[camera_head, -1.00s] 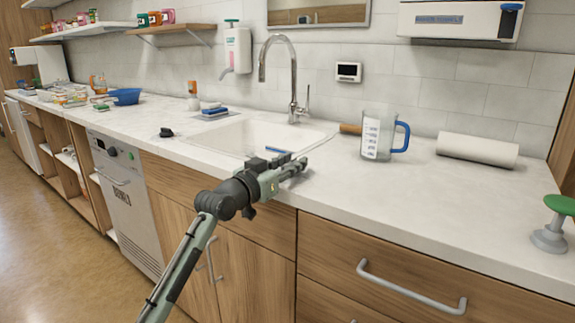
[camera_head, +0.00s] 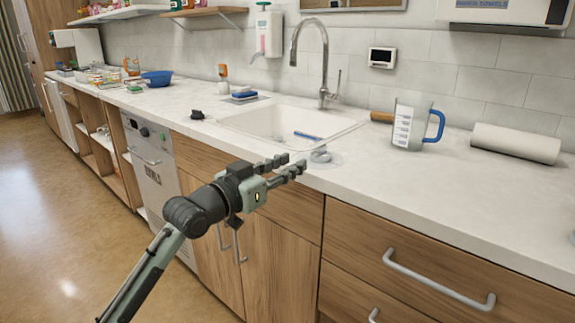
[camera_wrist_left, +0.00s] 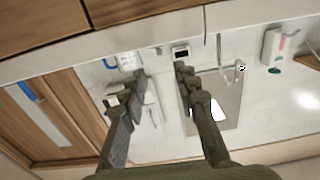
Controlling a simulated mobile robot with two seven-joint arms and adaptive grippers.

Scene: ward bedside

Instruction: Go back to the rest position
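My left gripper (camera_head: 287,167) reaches in from the lower left, in front of the counter's front edge near the sink. Its two fingers are apart with nothing between them. In the left wrist view the gripper (camera_wrist_left: 160,75) also shows a clear gap between the fingertips. A small grey round piece (camera_head: 320,155) lies on the counter just beyond the fingertips, apart from them as far as I can tell. My right gripper is not in view.
The white counter (camera_head: 430,185) runs above wooden drawers and a dishwasher (camera_head: 152,170). The sink (camera_head: 255,125) holds a blue stick-like thing (camera_head: 307,136). The floor (camera_head: 60,220) at left is clear.

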